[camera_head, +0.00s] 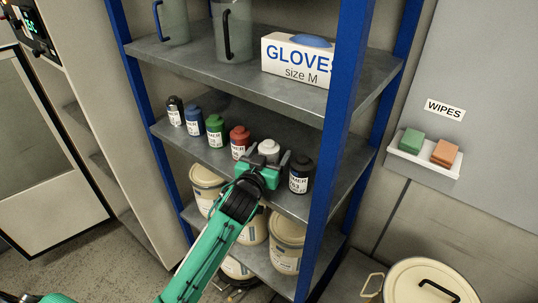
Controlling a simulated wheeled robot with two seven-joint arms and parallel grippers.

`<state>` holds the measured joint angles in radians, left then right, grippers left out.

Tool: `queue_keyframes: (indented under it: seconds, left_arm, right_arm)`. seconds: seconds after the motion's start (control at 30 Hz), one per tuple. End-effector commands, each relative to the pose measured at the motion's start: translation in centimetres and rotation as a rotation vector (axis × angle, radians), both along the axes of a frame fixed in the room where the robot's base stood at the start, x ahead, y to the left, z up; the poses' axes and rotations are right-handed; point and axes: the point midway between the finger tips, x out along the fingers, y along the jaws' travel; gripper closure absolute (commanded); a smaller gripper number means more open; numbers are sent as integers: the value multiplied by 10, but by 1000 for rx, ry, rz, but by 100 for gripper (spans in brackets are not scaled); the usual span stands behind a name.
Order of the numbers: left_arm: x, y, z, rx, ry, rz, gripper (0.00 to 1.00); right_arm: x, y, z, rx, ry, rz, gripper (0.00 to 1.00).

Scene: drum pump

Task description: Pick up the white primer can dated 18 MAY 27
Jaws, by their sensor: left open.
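The white primer can (269,149) stands on the middle shelf (325,204) of the blue rack, between the red can (240,138) and a black can (300,174). Only its cap and upper part show; my left gripper hides its label, so no date can be read. My left gripper (268,163) is open, in front of the white can's lower part. I cannot tell whether its fingers are around the can or just short of it. My right gripper is not in view.
Green (216,131), blue (194,121) and dark (176,111) cans continue the row leftward. The top shelf holds jugs and a GLOVES box (297,62). Cream tubs (287,241) fill the lower shelf. A blue post (341,130) stands right of the black can.

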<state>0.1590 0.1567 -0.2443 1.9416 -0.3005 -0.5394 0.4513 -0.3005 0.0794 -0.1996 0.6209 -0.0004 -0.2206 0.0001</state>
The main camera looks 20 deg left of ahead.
Motion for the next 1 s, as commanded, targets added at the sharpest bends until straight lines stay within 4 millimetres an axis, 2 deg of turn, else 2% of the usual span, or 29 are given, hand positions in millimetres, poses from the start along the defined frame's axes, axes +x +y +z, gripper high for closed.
queue_keyframes:
  seconds: [0.23,0.5,0.53,0.77,0.87,1.0]
  left_arm:
    - [1,0,0,0,0,0,23]
    - [1,0,0,0,0,0,76]
    - [1,0,1,0,-2,0,78]
    - [1,0,2,0,-3,0,79]
    - [1,0,11,1,-6,0,79]
    - [1,0,37,-1,-9,0,79]
  right_arm:
    - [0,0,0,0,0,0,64]
    - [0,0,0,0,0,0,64]
    - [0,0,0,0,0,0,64]
    - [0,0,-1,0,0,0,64]
    - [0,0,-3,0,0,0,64]
    - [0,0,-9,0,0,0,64]
